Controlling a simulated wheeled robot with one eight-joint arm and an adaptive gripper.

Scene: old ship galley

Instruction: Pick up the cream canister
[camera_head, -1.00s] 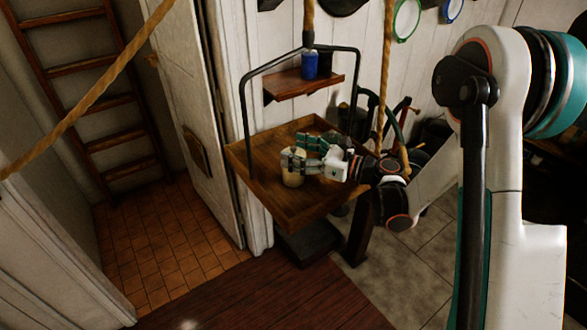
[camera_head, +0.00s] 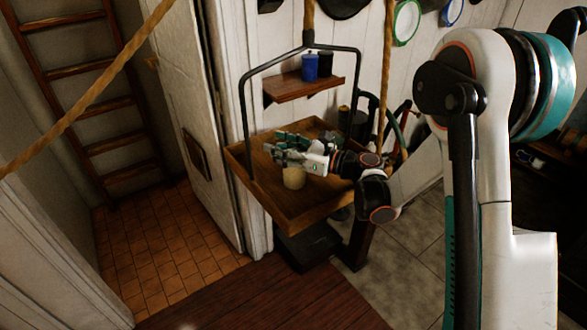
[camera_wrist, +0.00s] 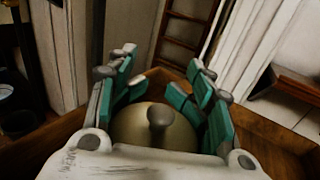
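The cream canister (camera_head: 293,178) stands upright in the wooden hanging tray (camera_head: 292,215). In the wrist view its round lid and dark knob (camera_wrist: 160,120) show low in the middle, between the bases of my fingers. My gripper (camera_head: 280,146) is just above and behind the canister in the head view. In the wrist view my gripper (camera_wrist: 162,68) has its teal fingers spread wide to either side, with nothing held between the tips. The canister's lower body is hidden in the wrist view. I cannot tell whether a finger touches it.
A dark frame (camera_head: 247,110) and ropes (camera_head: 386,85) rise around the tray. A small wall shelf (camera_head: 303,87) above it bears a blue container (camera_head: 310,67) and a dark one (camera_head: 325,64). A door (camera_head: 200,140) is at the left.

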